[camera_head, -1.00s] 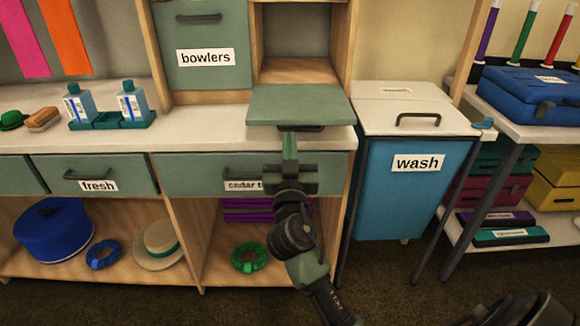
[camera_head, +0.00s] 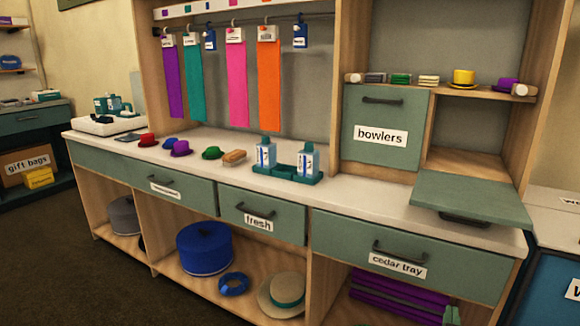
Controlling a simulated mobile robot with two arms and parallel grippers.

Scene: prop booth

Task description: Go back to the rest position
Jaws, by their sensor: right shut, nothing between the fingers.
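Only a small green tip of my right gripper (camera_head: 452,316) shows at the bottom edge of the head view, in front of the lower compartment with purple folded things (camera_head: 400,298). It is shut and empty, below the cedar tray drawer (camera_head: 412,250) and apart from the counter. The rest of my right arm is out of the picture. My left gripper is not in view.
A green flap (camera_head: 470,196) is folded down over the counter's right end, below an open cubby. The bowlers door (camera_head: 383,130) and the fresh drawer (camera_head: 262,213) are shut. Bottles stand on a green tray (camera_head: 283,172). Open floor (camera_head: 80,270) lies at left front.

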